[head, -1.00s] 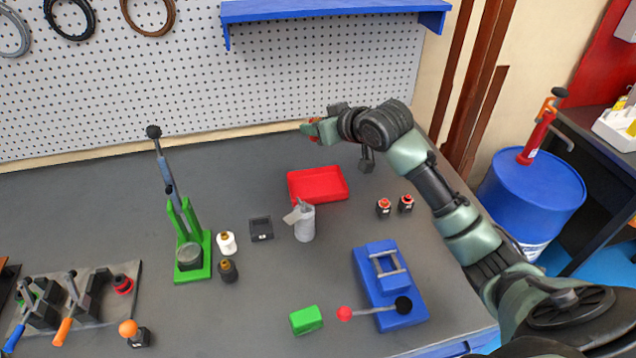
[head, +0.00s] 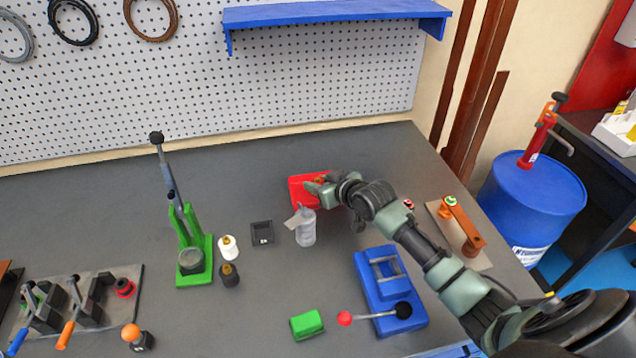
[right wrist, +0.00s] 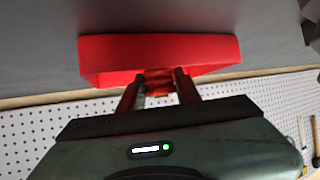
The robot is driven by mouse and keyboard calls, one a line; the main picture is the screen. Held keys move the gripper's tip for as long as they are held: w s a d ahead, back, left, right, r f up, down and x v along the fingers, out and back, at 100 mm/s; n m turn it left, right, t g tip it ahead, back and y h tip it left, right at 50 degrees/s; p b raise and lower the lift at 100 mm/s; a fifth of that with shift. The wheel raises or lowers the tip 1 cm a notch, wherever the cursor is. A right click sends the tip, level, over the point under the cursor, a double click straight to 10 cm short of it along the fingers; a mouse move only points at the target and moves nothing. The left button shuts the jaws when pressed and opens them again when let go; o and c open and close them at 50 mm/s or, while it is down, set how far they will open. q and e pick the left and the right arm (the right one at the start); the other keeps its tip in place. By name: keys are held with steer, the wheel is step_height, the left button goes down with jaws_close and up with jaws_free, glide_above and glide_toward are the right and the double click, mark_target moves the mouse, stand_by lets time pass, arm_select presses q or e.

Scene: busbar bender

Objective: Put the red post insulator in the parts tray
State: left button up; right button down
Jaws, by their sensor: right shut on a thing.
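The red parts tray (head: 296,194) stands at the back middle of the bench, its right part hidden by my right arm. My right gripper (head: 320,185) is at the tray, apparently over it. In the right wrist view the fingers (right wrist: 158,90) are shut on a small red-orange piece (right wrist: 157,80), which I take to be the red post insulator. The piece lies against the red tray (right wrist: 160,48) in that view; I cannot tell whether it touches the tray floor. My left gripper is out of view.
A grey cylinder (head: 306,232) stands just in front of the tray. A black block (head: 262,232), a white insulator (head: 228,248) and a green lever press (head: 193,260) are to the left. A blue bender (head: 390,292) is in front, an orange-handled tool (head: 462,228) at right.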

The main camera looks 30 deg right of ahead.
steer(key=c, duration=1)
jaws_free()
steer(key=shift+f, duration=0.1)
steer(key=shift+r, duration=0.2)
steer(key=shift+s+r, duration=0.1)
steer(key=shift+s, duration=0.2)
steer(key=v, duration=1.1)
steer(key=shift+s+d, duration=0.1)
steer(key=shift+s, duration=0.1)
